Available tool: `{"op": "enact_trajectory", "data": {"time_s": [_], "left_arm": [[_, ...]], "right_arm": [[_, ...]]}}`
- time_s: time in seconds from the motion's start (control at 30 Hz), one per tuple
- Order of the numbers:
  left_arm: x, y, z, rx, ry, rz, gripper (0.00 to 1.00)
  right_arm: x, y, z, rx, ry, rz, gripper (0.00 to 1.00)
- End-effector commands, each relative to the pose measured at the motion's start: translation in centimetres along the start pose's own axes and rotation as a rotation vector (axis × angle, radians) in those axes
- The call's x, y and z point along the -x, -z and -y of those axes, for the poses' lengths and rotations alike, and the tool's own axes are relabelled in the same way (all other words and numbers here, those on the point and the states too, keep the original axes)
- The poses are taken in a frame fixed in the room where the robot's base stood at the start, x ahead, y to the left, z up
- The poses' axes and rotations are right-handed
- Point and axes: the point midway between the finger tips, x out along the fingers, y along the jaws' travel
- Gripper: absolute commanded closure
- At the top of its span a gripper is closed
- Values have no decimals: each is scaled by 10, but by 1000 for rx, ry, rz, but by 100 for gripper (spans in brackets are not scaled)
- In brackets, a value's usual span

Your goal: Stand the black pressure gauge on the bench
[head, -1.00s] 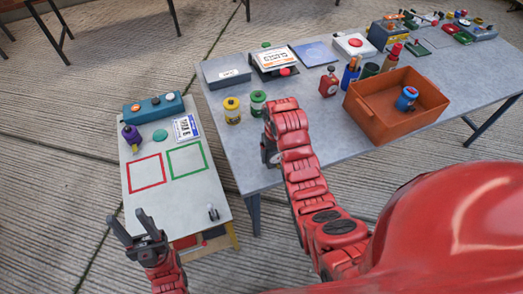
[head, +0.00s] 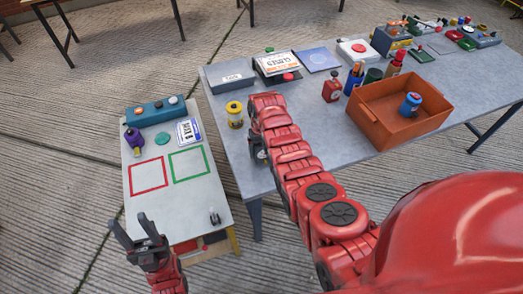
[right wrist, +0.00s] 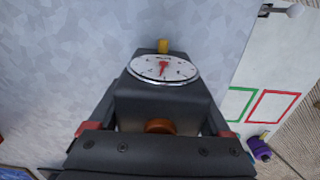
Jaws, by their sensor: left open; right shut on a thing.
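The black pressure gauge (right wrist: 160,96) has a dark boxy body and a white round dial with a red needle. In the right wrist view it sits between the fingers of my right gripper (right wrist: 158,118), which is shut on it. In the head view the gauge (head: 259,156) shows partly beside my right arm, by the left edge of the grey bench (head: 320,140). I cannot tell whether it touches the bench top. My left gripper (head: 131,222) is open and empty, by the near left corner of the small table (head: 165,210).
An orange bin (head: 385,125) holds a blue can (head: 411,105). A yellow can (head: 234,114) stands near the bench's left end. A red bottle (head: 332,87) stands farther right. The small table carries a red square (head: 148,174), a green square (head: 190,165) and a purple bottle (head: 133,138).

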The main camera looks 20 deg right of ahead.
Motion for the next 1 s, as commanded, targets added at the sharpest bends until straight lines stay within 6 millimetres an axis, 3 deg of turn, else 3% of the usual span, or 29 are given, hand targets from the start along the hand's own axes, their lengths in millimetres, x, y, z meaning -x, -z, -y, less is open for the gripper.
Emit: {"op": "enact_trajectory", "data": {"time_s": [0.67, 0.7, 0.8, 1.0], "left_arm": [[2, 0, 0, 0, 0, 1, 50], [0, 0, 0, 0, 0, 0, 50], [0, 0, 0, 0, 0, 0, 50], [0, 0, 0, 0, 0, 1, 50]], "right_arm": [[-17, 1, 0, 0, 0, -3, 100], [-16, 1, 0, 0, 0, -3, 12], [-16, 0, 0, 0, 0, -2, 0], [-16, 0, 0, 0, 0, -2, 0]]}}
